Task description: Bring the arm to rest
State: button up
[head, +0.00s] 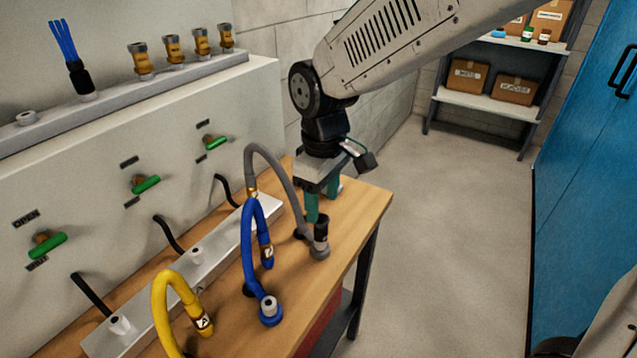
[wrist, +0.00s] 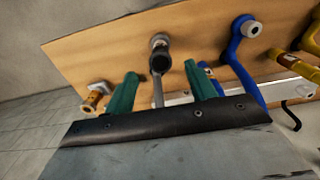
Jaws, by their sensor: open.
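My gripper (head: 323,202) has green fingers and hangs over the right end of the wooden workbench (head: 350,215), pointing down. The wrist view shows the two fingers (wrist: 160,80) spread apart with nothing gripped between them. The grey hose (head: 272,160) bends over beside my gripper. Its end fitting (head: 320,251), with a dark upright piece on it, stands just below the fingertips. In the wrist view this fitting (wrist: 159,42) lies beyond the tips, between the fingers in line of sight. I cannot tell whether a finger touches it.
A blue hose (head: 249,245) and a yellow hose (head: 165,290) arch over the bench at left. A panel (head: 110,175) with green-handled valves (head: 146,184) rises behind. Several brass fittings and a blue brush (head: 66,45) stand on its ledge. Floor (head: 455,220) is clear towards the blue cabinet (head: 590,190).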

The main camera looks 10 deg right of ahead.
jog(key=shift+s, duration=0.1)
jog(key=s+d+r+m, duration=0.4)
jog(key=s+d+m, duration=0.1)
jog(key=s+d, duration=0.4)
jog(key=s+d+r+m+t, duration=0.1)
jog(key=s+d+r+m, duration=0.3)
jog(key=s+d, duration=0.6)
jog(key=shift+d+m, duration=0.7)
jog(key=shift+d, duration=0.05)
